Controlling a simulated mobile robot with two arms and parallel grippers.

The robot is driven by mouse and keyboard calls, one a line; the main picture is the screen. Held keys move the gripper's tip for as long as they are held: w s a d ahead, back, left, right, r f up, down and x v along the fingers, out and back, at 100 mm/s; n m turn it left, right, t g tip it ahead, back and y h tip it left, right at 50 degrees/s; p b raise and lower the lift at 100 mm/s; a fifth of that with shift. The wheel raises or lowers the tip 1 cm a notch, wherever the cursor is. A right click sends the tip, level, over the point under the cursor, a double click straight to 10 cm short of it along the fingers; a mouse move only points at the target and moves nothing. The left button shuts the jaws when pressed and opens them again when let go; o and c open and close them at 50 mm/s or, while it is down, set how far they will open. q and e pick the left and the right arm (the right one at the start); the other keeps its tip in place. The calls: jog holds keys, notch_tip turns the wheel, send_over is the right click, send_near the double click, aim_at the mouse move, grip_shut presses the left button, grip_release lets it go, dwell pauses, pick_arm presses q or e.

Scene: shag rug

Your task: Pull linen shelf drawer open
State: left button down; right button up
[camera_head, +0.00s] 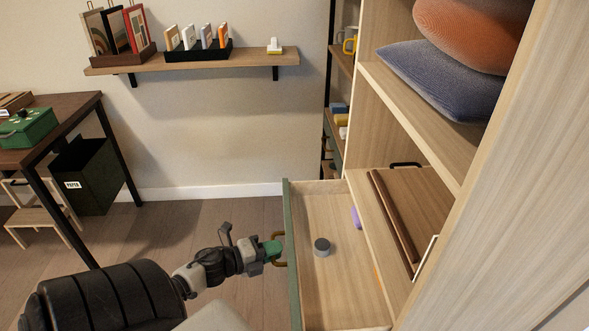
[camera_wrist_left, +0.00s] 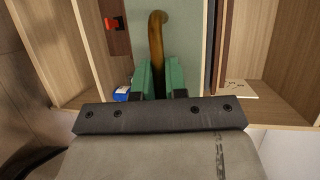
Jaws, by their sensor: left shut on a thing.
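The linen shelf drawer (camera_head: 340,215) is pulled well out of the wooden shelf unit (camera_head: 410,105), and its inside shows. It has a green front panel (camera_head: 291,240) with a brown curved handle (camera_head: 280,249). My left gripper (camera_head: 273,250) is at the handle, with its green fingers shut on it. In the left wrist view the handle (camera_wrist_left: 157,40) runs between the green fingers. My right gripper is not in view.
Cushions (camera_head: 440,75) lie on the shelf above, and brown boards (camera_head: 395,220) lie beside the drawer. A desk (camera_head: 70,115) with a green box (camera_head: 28,128) and a dark bin (camera_head: 88,175) stand at left. The floor between is clear.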

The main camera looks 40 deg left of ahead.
pick_arm(q)
jog(key=shift+s+a, duration=0.75)
jog(key=shift+s, duration=0.2)
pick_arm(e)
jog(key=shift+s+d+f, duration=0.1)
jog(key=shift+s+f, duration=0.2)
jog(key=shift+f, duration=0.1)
pick_arm(q)
jog(key=c, duration=1.5)
grip_release()
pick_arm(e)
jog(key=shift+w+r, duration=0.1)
pick_arm(q)
jog(key=p+v, duration=0.1)
jog(key=v, duration=0.9)
jog(key=shift+s+r, duration=0.1)
jog(key=shift+s, duration=0.25)
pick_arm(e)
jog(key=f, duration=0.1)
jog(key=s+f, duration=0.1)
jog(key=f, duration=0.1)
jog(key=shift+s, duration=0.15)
